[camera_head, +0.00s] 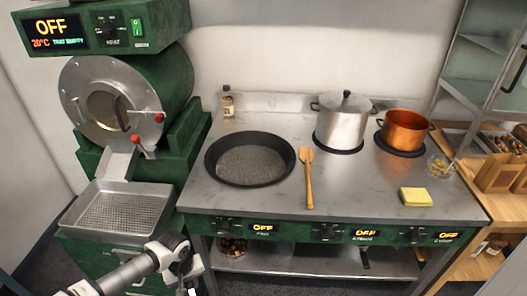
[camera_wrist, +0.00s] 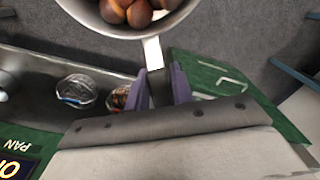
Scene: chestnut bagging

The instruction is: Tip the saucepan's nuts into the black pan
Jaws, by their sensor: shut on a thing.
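The saucepan (camera_wrist: 112,31), a pale metal pan with several brown nuts (camera_wrist: 140,12) in it, is at the top of the wrist view and partly cut off. My gripper (camera_wrist: 160,88) is shut on its flat metal handle (camera_wrist: 153,52). In the head view my gripper (camera_head: 188,266) is low in front of the counter's left end. A round vessel of brown nuts (camera_head: 233,246) shows under the counter there; I cannot tell whether it is the saucepan. The wide black pan (camera_head: 283,173) sits on the counter's left part, its speckled grey inside bare of nuts.
A wooden spatula (camera_head: 308,185) lies right of the black pan. A lidded steel pot (camera_head: 341,128), a copper pot (camera_head: 404,129) and a yellow sponge (camera_head: 416,197) are farther right. A green roasting machine (camera_head: 170,85) with a metal tray (camera_head: 115,213) stands left.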

